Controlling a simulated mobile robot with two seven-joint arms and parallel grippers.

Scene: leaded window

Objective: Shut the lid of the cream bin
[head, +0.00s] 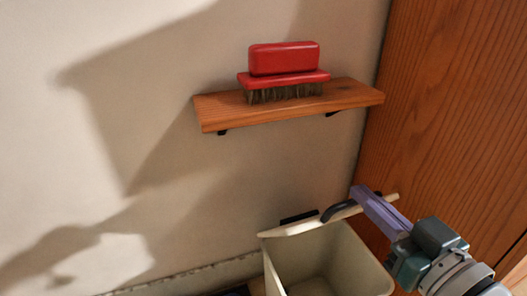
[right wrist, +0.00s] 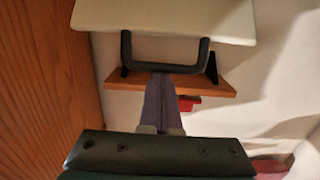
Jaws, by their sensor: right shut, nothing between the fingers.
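The cream bin (head: 345,250) stands at the bottom right of the head view, its top open and its lower part out of frame. Its lid (head: 290,229) is raised and shows nearly edge-on, with a black handle (head: 338,211). In the right wrist view the lid (right wrist: 165,18) is a flat cream panel at the top, with the handle (right wrist: 208,55) along its edge. My right gripper (head: 358,192) is shut and empty, its purple fingers at the lid by the handle. Its fingertips (right wrist: 163,76) overlap the handle; whether they touch it I cannot tell. My left gripper is not in view.
A wooden shelf (head: 210,110) on the wall above the bin holds a red brush (head: 284,60). A brown wooden panel (head: 450,100) rises close on the right, beside my right arm. The cream wall (head: 60,150) left of the bin is bare.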

